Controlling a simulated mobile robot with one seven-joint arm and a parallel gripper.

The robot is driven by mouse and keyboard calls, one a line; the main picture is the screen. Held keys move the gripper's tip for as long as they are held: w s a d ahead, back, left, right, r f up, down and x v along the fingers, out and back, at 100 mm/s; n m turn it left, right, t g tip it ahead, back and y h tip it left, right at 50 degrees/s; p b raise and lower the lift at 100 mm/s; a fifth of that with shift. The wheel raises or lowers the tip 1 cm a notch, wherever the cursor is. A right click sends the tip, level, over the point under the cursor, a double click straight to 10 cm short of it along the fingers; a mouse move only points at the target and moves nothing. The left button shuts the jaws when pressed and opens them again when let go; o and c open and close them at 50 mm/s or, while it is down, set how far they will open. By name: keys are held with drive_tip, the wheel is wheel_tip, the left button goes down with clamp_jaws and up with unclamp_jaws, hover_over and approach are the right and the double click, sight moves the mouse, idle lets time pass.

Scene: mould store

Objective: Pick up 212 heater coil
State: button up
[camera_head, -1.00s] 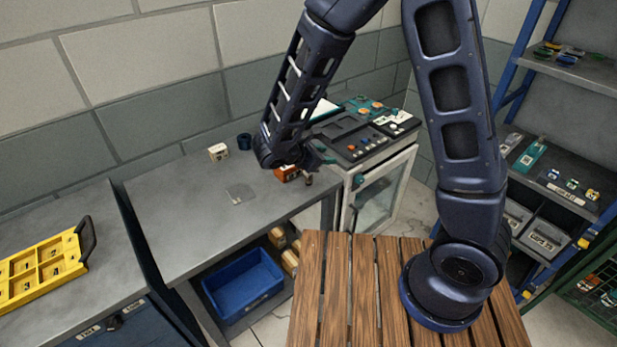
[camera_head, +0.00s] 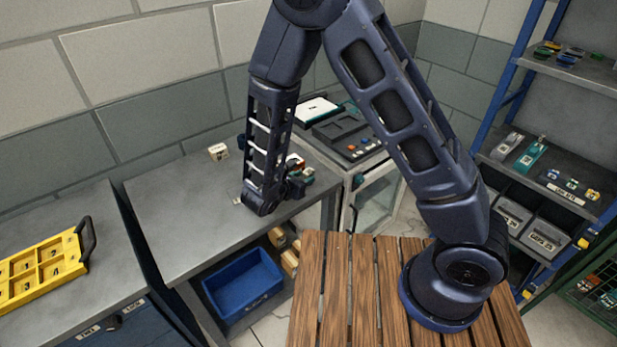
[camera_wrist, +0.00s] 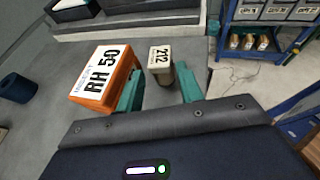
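The 212 heater coil (camera_wrist: 160,56) shows in the wrist view as a small piece with a pale top marked "212" and a brownish side. It stands on the grey bench just ahead of my gripper (camera_wrist: 158,78), roughly in line with the gap between the two teal fingers. The fingers are apart and I see nothing clamped between them. I cannot tell whether the coil's lower part is between the tips. In the head view my gripper (camera_head: 292,188) is low over the bench's right end, and the coil is hidden there.
An orange box marked "RH 50" (camera_wrist: 101,78) stands close to the left finger. A dark blue cup (camera_wrist: 17,88) is farther left. A pale block (camera_head: 218,151) sits at the bench's back. The bench's left half (camera_head: 175,220) is clear. A blue bin (camera_head: 243,283) is underneath.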

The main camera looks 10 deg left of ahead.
sight(311, 174)
drive_tip(key=shift+x, duration=2.75)
drive_tip(key=shift+d, duration=0.1)
drive_tip(key=c, duration=0.8)
